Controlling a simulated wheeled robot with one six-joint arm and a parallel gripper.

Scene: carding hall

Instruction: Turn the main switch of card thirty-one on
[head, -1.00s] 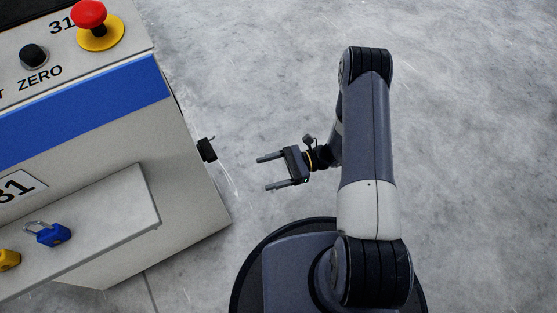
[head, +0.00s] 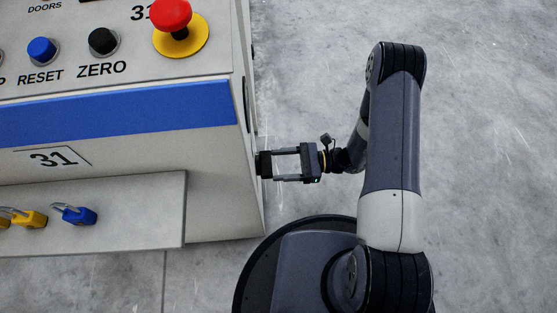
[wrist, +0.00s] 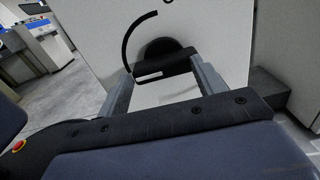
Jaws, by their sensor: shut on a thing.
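The main switch (head: 263,164) of card thirty-one is a black rotary handle on the right side wall of the machine marked 31. In the wrist view the handle (wrist: 172,63) is a black bar across a round black base, lying roughly crosswise in the picture. A black curved mark is on the wall above and left of it. My gripper (head: 276,165) has reached the wall and is shut on the handle, one finger at each end of the bar. The fingers of my gripper (wrist: 160,68) also show in the wrist view. The switch's on and off lettering is not readable.
The machine's panel carries a red emergency button (head: 171,17), a black ZERO button (head: 103,41) and a blue RESET button (head: 41,50). Blue (head: 78,214) and yellow (head: 30,219) padlocks lie on a shelf (head: 150,205). The floor (head: 480,150) to the right is clear.

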